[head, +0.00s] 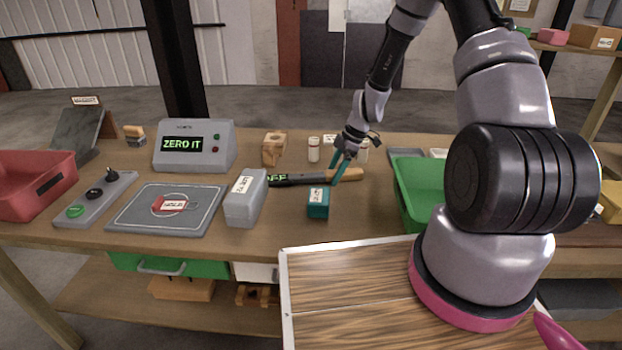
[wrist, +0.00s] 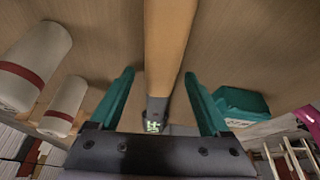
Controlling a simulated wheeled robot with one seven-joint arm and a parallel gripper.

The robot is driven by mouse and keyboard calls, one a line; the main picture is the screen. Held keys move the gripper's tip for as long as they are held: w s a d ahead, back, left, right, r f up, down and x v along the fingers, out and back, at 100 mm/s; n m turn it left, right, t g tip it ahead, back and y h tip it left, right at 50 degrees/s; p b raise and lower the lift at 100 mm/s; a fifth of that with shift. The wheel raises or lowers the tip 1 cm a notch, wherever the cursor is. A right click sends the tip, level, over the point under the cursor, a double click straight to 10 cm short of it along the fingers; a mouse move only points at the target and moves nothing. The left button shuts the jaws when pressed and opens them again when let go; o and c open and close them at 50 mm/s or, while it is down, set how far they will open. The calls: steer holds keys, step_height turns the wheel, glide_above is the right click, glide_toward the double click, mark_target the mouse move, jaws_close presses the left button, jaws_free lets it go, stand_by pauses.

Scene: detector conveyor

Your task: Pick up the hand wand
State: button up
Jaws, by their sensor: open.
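The hand wand lies on the workbench in the head view, with a black body (head: 300,180) carrying a green "OFF" display and a tan handle (head: 347,175) pointing right. My gripper (head: 336,180) is at the handle, its teal fingers pointing down. In the wrist view, my gripper (wrist: 159,74) is open, and the tan handle (wrist: 170,45) runs between the two fingers with a gap on each side. The wand's green display (wrist: 152,127) shows near the gripper's palm; much of the body is hidden there.
A teal labelled box (head: 318,209) stands just in front of the wand and close by the right finger in the wrist view (wrist: 241,103). White bottles (head: 314,150) stand behind. A grey block (head: 243,208) is left, a green bin (head: 418,205) right.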

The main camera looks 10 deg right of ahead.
jaws_close()
stand_by(0.3)
steer(key=shift+d+r, duration=0.4)
steer(key=d+r, duration=0.7)
steer(key=d, duration=0.6)
steer(key=shift+s, duration=0.25)
steer(key=shift+d+r, duration=0.1)
steer(key=shift+r, duration=0.05)
